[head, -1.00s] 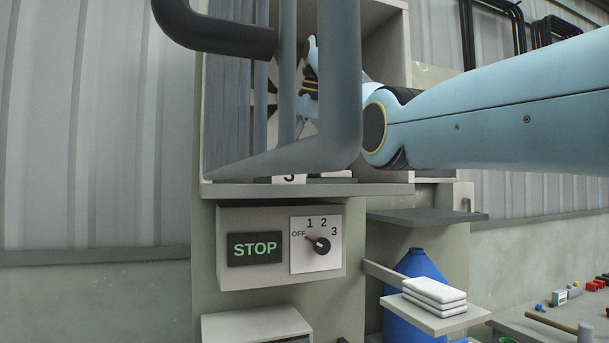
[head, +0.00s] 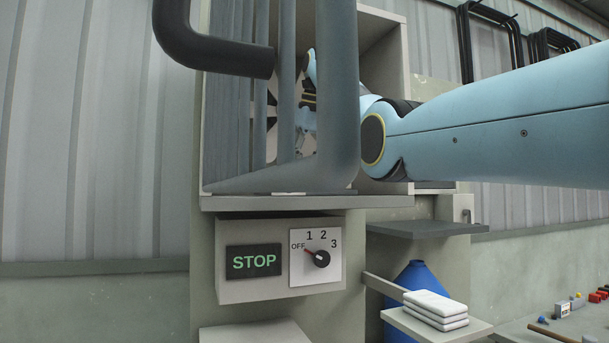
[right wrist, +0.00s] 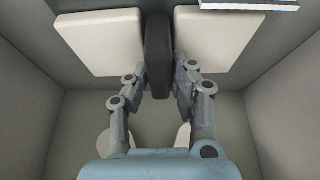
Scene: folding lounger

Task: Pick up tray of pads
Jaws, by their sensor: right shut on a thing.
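A small stack of white pads (head: 436,308) lies on a flat pale tray or shelf (head: 460,332) at the lower right of the head view, in front of a blue container. My right gripper (head: 303,125) is inside an open-fronted box, partly hidden behind grey tubes. In the right wrist view, my right gripper (right wrist: 158,78) is shut on a dark upright bar (right wrist: 158,50), with a finger on each side. A pale square panel (right wrist: 98,40) stands left of the bar and another (right wrist: 218,38) right of it. My left gripper is not in view.
Thick grey tubes (head: 338,90) and a dark bent tube (head: 215,50) cross in front of the box (head: 385,50). Below are a STOP panel (head: 254,262) and a dial (head: 317,257) at OFF. A grey shelf (head: 425,229) juts out above the pads. Small coloured items lie far right.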

